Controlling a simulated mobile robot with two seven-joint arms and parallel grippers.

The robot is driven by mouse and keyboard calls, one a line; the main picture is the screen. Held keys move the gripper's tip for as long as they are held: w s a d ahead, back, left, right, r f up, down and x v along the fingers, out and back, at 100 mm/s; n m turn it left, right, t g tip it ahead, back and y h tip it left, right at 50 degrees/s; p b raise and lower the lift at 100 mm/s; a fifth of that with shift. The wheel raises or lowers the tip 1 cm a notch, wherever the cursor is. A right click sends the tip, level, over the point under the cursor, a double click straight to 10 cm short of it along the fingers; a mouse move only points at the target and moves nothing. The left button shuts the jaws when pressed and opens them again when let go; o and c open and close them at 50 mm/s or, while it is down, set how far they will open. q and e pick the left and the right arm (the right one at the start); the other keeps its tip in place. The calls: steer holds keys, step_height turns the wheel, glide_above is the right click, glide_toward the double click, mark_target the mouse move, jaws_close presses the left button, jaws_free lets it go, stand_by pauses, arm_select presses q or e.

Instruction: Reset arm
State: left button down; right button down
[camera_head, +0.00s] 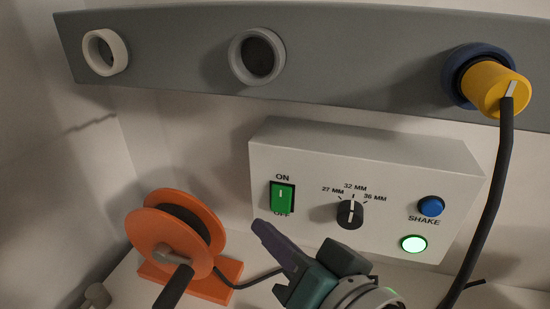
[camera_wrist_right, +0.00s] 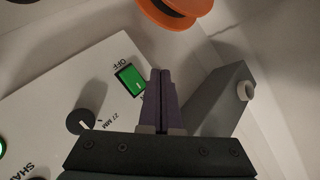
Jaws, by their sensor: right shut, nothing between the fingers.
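My right gripper (camera_head: 262,228) is at the lower middle of the head view, in front of the white control box (camera_head: 300,160). Its dark purple fingers are shut together with nothing between them. In the right wrist view the closed fingertips (camera_wrist_right: 160,72) show beside the green ON/OFF switch (camera_wrist_right: 131,79); I cannot tell whether they touch it. The switch (camera_head: 283,197) is lit green in the head view. The dial (camera_head: 350,213) has its pointer near 32 MM. A blue SHAKE button (camera_head: 431,206) sits above a lit green lamp (camera_head: 413,244). My left gripper is out of view.
A grey rail (camera_head: 345,55) above holds two white-rimmed ports (camera_head: 105,52) and a yellow plug (camera_head: 497,88) in a blue-rimmed port. Its black cable (camera_head: 492,205) hangs down at the right. An orange reel (camera_head: 170,238) with a crank stands left of the gripper.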

stand_by(0.3)
steer(key=s+d+r+n+g+h+p, duration=0.3)
steer(key=s+d+r+g+h+p, duration=0.15)
steer(key=s+d, duration=0.5)
steer(key=s+d+r+n+g+h+p, duration=0.2)
steer(key=s+d+r+g+h+p, duration=0.25)
steer(key=s+d, duration=0.55)
step_height(320, 180, up, 36)
steer(key=a+y+p, duration=0.1)
steer(key=p, duration=3.7)
steer(key=shift+s+a+r+g+y, duration=0.25)
steer(key=shift+s+a+g+y, duration=0.05)
steer(key=shift+a+y, duration=0.1)
steer(key=shift+d, duration=0.15)
